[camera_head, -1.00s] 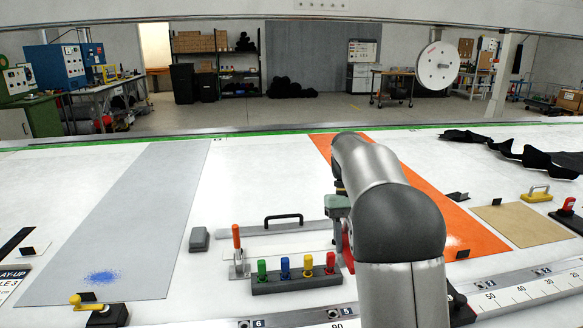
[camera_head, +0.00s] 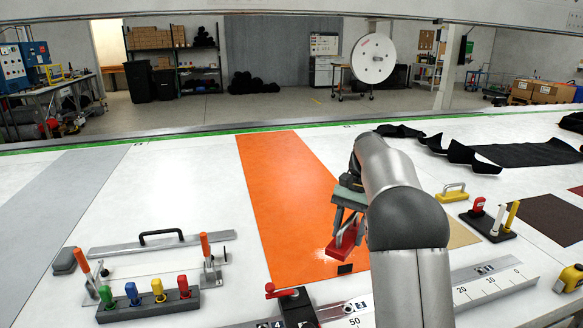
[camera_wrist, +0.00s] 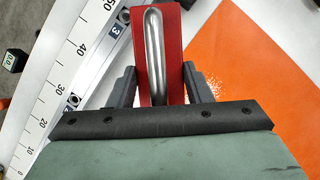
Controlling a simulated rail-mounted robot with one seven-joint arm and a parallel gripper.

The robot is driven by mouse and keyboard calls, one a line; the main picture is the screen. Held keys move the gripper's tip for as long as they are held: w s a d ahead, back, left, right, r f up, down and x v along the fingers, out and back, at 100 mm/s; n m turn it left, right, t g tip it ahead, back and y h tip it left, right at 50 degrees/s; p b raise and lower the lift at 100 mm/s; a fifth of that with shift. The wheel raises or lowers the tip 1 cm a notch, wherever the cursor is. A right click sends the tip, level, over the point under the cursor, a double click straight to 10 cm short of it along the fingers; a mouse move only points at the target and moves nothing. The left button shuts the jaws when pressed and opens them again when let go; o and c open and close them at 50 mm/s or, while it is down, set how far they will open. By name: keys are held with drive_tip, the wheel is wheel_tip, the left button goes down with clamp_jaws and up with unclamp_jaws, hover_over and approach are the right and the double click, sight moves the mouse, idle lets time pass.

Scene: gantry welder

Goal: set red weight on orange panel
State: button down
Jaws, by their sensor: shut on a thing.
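My gripper (camera_head: 347,216) is shut on the red weight (camera_head: 342,242) by its silver bar handle. The weight also shows in the wrist view (camera_wrist: 172,14), with a finger on each side of the handle. The orange panel (camera_head: 275,190) lies flat on the white table. In the head view the weight overlaps the panel's front right part, near a pale speckled patch. In the wrist view the panel (camera_wrist: 265,65) lies to the right of the weight, with white table under and beside it. I cannot tell the exact height of the weight. My arm hides part of the panel's right surroundings.
A red-handled clamp (camera_head: 283,293) and a ruler rail (camera_head: 480,290) line the front edge. A rack of coloured handles (camera_head: 150,306) stands at the left. A tan panel (camera_head: 462,234) and a yellow-handled block (camera_head: 453,193) lie at the right. The panel's middle is clear.

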drive_tip(key=w+a+m+t+h+p, duration=0.15)
drive_tip(key=w+a+m+t, duration=0.25)
drive_tip(key=w+a+m, duration=0.65)
drive_tip(key=w+a+m+t+p, duration=0.2)
drive_tip(key=w+a+m+t, duration=0.3)
drive_tip(key=m, duration=1.1)
drive_tip(key=p, duration=0.5)
hover_over(316, 223)
drive_tip(key=s, duration=0.2)
drive_tip(key=shift+g+h, duration=0.25)
drive_tip(key=shift+g, duration=0.15)
wheel_tip(316, 223, down, 9)
drive_tip(key=shift+w+r, duration=0.1)
drive_tip(key=shift+r, duration=0.05)
drive_tip(key=shift+w+d+f, duration=0.1)
drive_tip(key=shift+d+f, duration=0.05)
drive_tip(key=shift+f, duration=0.2)
drive_tip(key=shift+f+p, duration=0.35)
drive_tip(key=shift+f, duration=1.2)
drive_tip(key=shift+f, duration=0.1)
drive_tip(key=c, duration=0.7)
unclamp_jaws()
drive_tip(key=shift+f, duration=0.15)
